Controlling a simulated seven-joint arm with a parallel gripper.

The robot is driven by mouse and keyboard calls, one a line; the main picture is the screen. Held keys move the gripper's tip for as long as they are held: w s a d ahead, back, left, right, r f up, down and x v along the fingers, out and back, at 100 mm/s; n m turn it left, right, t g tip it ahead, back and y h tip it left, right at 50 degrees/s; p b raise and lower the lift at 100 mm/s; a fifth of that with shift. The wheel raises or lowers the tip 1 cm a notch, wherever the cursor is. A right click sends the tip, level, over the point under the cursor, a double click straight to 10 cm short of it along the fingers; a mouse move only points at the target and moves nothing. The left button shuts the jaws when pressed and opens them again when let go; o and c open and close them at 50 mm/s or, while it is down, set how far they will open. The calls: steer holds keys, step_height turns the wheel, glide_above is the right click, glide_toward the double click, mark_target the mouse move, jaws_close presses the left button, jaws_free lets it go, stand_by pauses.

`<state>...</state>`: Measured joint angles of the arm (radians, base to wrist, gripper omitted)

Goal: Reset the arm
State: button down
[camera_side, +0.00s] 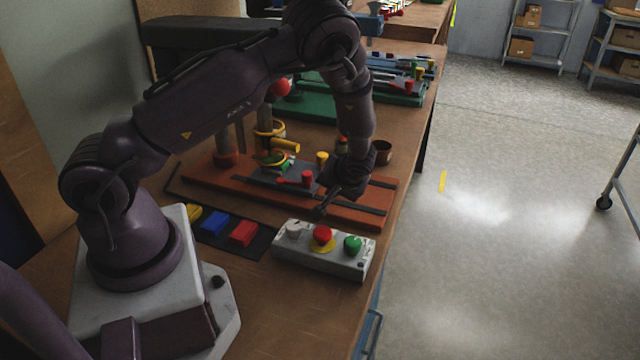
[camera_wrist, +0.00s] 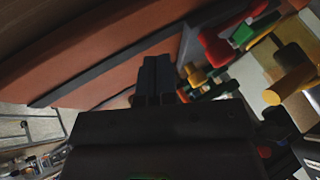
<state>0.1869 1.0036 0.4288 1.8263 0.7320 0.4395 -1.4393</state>
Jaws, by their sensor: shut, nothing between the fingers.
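My gripper (camera_side: 324,207) hangs from the bent arm, pointing down over the front edge of the red-brown board, near the button box. Its fingers are together with nothing between them. In the wrist view the shut dark fingers (camera_wrist: 154,78) show at the centre, with the board's red-brown surface beyond. A grey button box (camera_side: 322,262) with a white knob, a red button (camera_side: 322,234) and a green button (camera_side: 353,244) stands just in front of the gripper. I cannot tell whether the fingertips touch the board.
The red-brown board (camera_side: 352,213) carries a grey plate, posts, rings and small coloured parts. A black tray (camera_side: 262,243) holds yellow, blue (camera_side: 214,221) and red blocks (camera_side: 243,233). A brown cup (camera_side: 381,152) stands behind the gripper. The table's right edge borders open floor.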

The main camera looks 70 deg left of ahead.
steer(key=v, duration=1)
steer(key=s+d+r+m+t+h, duration=0.3)
steer(key=s+d+r+m, duration=0.1)
steer(key=s+r, duration=0.5)
steer(key=s+d+r+m+t+h, duration=0.2)
steer(key=s+d+r+m+h, duration=0.2)
steer(key=s+r, duration=0.6)
step_height(320, 180, up, 4)
steer(key=d+m, duration=0.1)
steer(key=d, duration=0.1)
steer(key=shift+d+t, duration=0.35)
steer(key=shift+t, duration=0.05)
steer(key=shift+s+r, duration=0.1)
stand_by(1.7)
